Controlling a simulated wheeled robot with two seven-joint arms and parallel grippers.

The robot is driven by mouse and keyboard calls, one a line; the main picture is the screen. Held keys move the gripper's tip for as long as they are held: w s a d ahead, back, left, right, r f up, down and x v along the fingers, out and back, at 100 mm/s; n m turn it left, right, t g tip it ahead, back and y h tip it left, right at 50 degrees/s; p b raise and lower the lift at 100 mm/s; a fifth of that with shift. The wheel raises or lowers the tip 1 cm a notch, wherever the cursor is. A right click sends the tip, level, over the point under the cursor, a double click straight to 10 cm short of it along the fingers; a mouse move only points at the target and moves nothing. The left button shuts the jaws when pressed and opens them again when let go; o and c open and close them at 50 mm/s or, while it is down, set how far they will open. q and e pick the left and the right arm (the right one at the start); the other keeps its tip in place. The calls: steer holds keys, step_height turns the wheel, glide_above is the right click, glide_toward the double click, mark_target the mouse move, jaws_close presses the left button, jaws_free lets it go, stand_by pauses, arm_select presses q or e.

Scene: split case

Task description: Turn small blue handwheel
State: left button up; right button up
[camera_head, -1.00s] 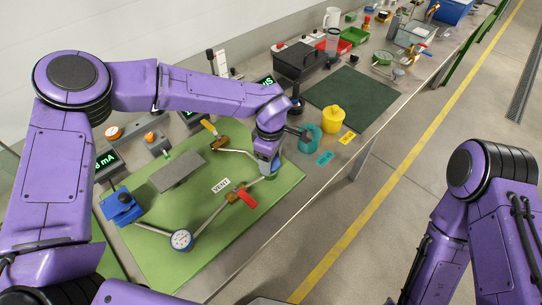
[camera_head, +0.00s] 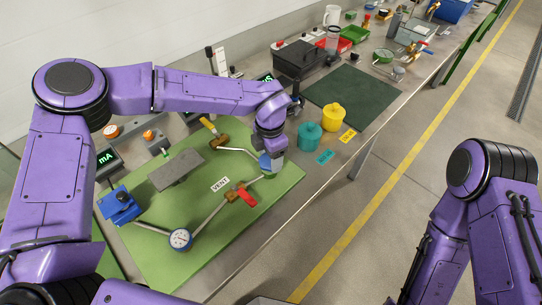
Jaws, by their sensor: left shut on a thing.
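The small blue handwheel (camera_head: 265,162) is at the right end of the pipework, above the green mat (camera_head: 225,245), partly covered by my left arm. My left gripper (camera_head: 270,157) comes down over it from above and is shut on it; the fingertips are mostly hidden behind the wrist. My right arm shows at the right edge, but its gripper is out of the picture.
Beside the handwheel are a red lever valve (camera_head: 246,197), a yellow lever valve (camera_head: 209,127) and a round gauge (camera_head: 180,239). A larger blue device (camera_head: 119,206) is at left. Teal (camera_head: 309,134) and yellow (camera_head: 333,118) pots stand to the right.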

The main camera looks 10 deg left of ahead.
arm_select(q)
steer(key=n, duration=0.2)
steer(key=n+b, duration=0.1)
steer(key=n, duration=0.1)
steer(key=n+b, duration=0.1)
steer(key=n, duration=0.1)
steer(key=shift+s+a+f, duration=0.1)
steer(key=shift+s+f, duration=0.05)
steer(key=shift+f, duration=0.25)
steer(key=n+b, duration=0.1)
steer(key=n, duration=0.2)
steer(key=shift+b, duration=0.3)
steer(key=n+b, duration=0.2)
steer(key=n, duration=0.1)
steer(key=shift+n, duration=0.4)
steer(key=n+b, duration=0.2)
steer(key=shift+f+n, duration=0.1)
steer(key=shift+n, duration=0.2)
steer(key=n+b, duration=0.3)
steer(key=shift+n, duration=0.3)
steer(key=shift+r+n+b, duration=0.15)
steer(key=shift+n+b, duration=0.9)
steer(key=shift+n, duration=0.15)
steer(key=shift+r+n+b, duration=0.1)
steer(key=shift+n+b, duration=0.95)
steer(key=shift+n, duration=0.15)
steer(key=o, duration=1.1)
steer(key=shift+r, duration=0.1)
steer(key=shift+c, duration=0.2)
